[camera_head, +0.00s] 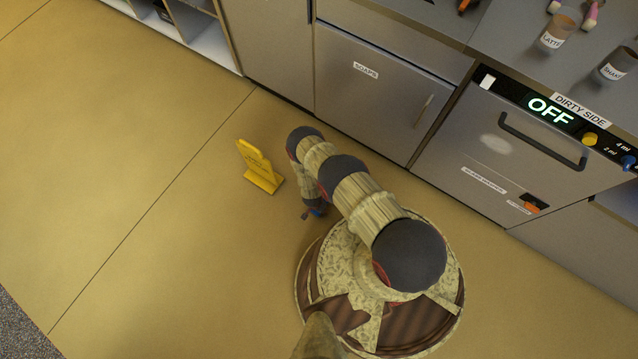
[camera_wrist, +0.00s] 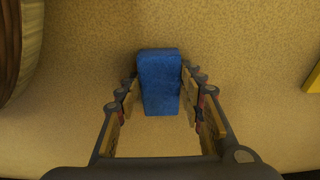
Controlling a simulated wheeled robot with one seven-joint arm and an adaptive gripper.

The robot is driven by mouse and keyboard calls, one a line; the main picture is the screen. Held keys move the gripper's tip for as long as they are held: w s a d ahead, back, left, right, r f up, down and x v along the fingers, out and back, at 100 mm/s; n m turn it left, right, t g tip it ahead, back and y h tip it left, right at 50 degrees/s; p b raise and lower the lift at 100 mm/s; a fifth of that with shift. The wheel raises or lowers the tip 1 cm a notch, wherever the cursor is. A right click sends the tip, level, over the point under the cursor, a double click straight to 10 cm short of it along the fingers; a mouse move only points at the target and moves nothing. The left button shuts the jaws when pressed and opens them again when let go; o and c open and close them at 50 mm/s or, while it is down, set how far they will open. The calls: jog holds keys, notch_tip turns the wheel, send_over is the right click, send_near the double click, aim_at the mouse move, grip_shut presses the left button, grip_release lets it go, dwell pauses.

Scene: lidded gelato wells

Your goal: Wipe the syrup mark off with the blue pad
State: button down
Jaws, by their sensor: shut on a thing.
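My gripper (camera_wrist: 160,90) is shut on the blue pad (camera_wrist: 158,75), with a finger on each side of it. The pad is a plain blue block seen against the tan floor in the wrist view. I cannot tell whether it touches the floor.
A yellow floor sign (camera_head: 262,172) stands left of my gripper. A pale patch (camera_head: 496,145) shows on the machine's door. The floor at left is clear.

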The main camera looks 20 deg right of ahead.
jog(key=shift+w+d, duration=0.6)
jog(key=shift+d, duration=0.35)
jog(key=shift+s+a+f, duration=0.1)
jog(key=shift+s+a, duration=0.6)
jog(key=shift+a, duration=0.25)
jog(key=shift+w+d, duration=0.3)
jog(key=shift+d, duration=0.2)
jog(key=shift+w+d, duration=0.25)
jog(key=shift+d, duration=0.25)
jog(key=shift+s+a+r, duration=0.15)
jog(key=shift+s+a, duration=0.1)
jog(key=shift+a, duration=0.3)
jog(key=shift+s+a+r, duration=0.1)
jog(key=shift+s+a, duration=0.1)
jog(key=shift+a, duration=0.35)
jog(key=shift+r+p, duration=0.75)
jog(key=shift+r, duration=0.25)
jog(key=shift+r, duration=0.1)
